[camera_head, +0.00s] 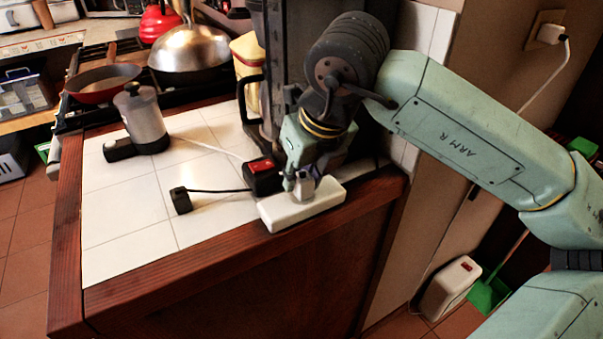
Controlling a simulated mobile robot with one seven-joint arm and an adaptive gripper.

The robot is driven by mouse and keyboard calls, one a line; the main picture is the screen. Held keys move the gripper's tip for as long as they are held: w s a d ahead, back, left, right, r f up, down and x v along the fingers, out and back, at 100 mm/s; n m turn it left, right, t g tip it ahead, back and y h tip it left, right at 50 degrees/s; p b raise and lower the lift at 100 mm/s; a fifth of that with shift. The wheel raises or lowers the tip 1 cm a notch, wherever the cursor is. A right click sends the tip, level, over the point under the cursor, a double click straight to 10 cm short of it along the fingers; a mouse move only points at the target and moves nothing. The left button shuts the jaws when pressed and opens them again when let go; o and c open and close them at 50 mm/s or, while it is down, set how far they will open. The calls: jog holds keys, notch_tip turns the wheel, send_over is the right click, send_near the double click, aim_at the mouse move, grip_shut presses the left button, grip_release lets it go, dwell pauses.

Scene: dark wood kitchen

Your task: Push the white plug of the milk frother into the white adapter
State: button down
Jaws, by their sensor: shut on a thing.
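The white adapter (290,215), a long white block, lies on the tiled counter near its front right edge. My gripper (303,180) points down just above it and is shut on a small white plug (304,187). The plug is at the adapter's top; I cannot tell whether it touches or is inserted. The milk frother (144,118), a silver jug with a black handle and base, stands at the counter's left. A white cord (208,147) runs from it towards my gripper; its far end is hidden behind a black box.
A black box with a red switch (262,176) sits just left of the adapter, its black cord leading to a black plug (181,201). A tall dark appliance (285,60) stands behind my gripper. A stove with a red pan (103,82) is at the back left. Front left tiles are clear.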

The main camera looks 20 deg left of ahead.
jog(key=shift+f, duration=0.2)
jog(key=c, duration=1.2)
grip_release()
jog(key=shift+c, duration=0.2)
jog(key=v, duration=1.2)
